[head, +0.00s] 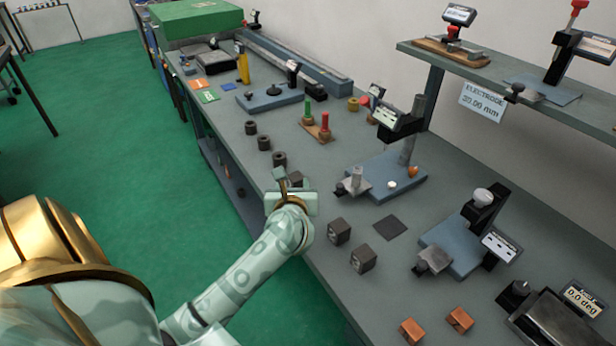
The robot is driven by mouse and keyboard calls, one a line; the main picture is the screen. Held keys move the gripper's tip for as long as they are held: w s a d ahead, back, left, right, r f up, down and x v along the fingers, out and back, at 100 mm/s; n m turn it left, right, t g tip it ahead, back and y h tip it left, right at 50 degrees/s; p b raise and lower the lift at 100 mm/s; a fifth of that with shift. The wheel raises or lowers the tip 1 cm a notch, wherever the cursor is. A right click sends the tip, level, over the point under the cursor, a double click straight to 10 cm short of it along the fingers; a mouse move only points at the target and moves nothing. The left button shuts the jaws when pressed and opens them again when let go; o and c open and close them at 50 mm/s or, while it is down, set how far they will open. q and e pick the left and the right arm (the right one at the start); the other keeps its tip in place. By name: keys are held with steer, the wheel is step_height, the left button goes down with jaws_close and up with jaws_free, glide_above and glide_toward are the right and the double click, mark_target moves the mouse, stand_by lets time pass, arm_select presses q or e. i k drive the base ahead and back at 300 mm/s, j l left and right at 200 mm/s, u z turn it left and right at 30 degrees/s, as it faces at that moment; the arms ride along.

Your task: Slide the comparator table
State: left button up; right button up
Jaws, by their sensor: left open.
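A comparator stand with a blue-grey base (402,184), a grey column (408,148) and a dark digital indicator (388,117) stands mid-bench. A small grey block-like table (353,188) with a dark knob sits at its base's left end, with a pale cylinder (357,174) on it. I cannot tell for certain that this is the comparator table, as a similar stand (455,245) with its own small grey block (434,260) is at the lower right. My left gripper (285,180) is open over the bench's front edge, left of the first stand and apart from it. My right gripper is out of view.
Dark cylinders (264,143) line the front edge beyond my gripper. Dark cubes (339,231) and a dark square pad (390,227) lie to its right. Copper blocks (460,319) are nearer. A shelf (480,62) overhangs the back. Red and green pins (325,124) stand farther off.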

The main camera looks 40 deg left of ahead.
mark_target(351, 185)
steer(key=u, duration=0.95)
